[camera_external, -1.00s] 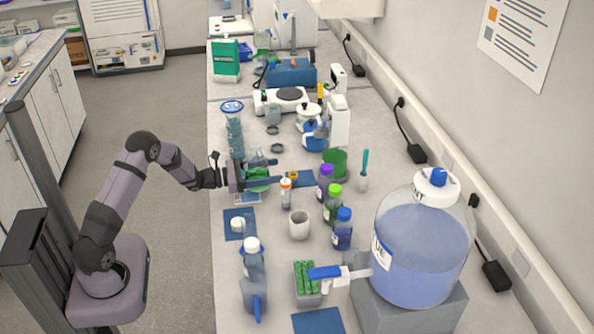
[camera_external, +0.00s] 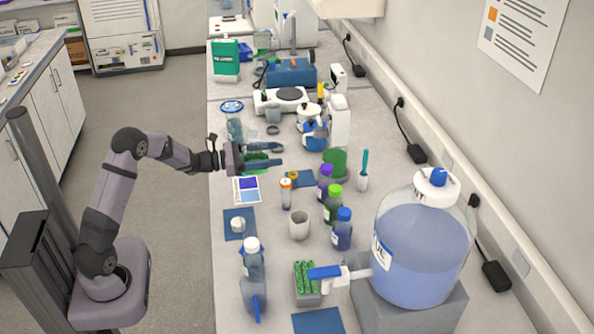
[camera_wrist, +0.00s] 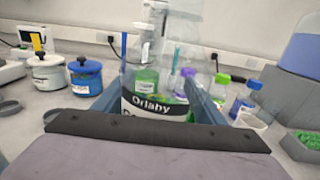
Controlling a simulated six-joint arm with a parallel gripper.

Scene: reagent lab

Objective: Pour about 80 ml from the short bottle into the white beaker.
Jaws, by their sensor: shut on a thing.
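My gripper (camera_external: 278,155) is shut on a clear glass bottle (camera_wrist: 155,104) with a black and white label reading "Orlaby". In the wrist view it stands between my blue fingers, and other bottles show through it. In the external view it is mostly hidden by the fingers, above the bench. I cannot tell its fill level or whether it is the short bottle. The white beaker (camera_external: 299,226) stands upright on the bench, nearer the camera and right of my gripper. In the wrist view a white vessel, likely the beaker (camera_wrist: 250,121), shows at the right, partly hidden.
Bottles with purple (camera_external: 326,170), green (camera_external: 335,189) and blue (camera_external: 344,214) caps stand right of the beaker. An orange-capped vial (camera_external: 286,193) stands behind it. A tall white-capped bottle (camera_external: 253,270) and a large carboy (camera_external: 425,245) are nearer the camera.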

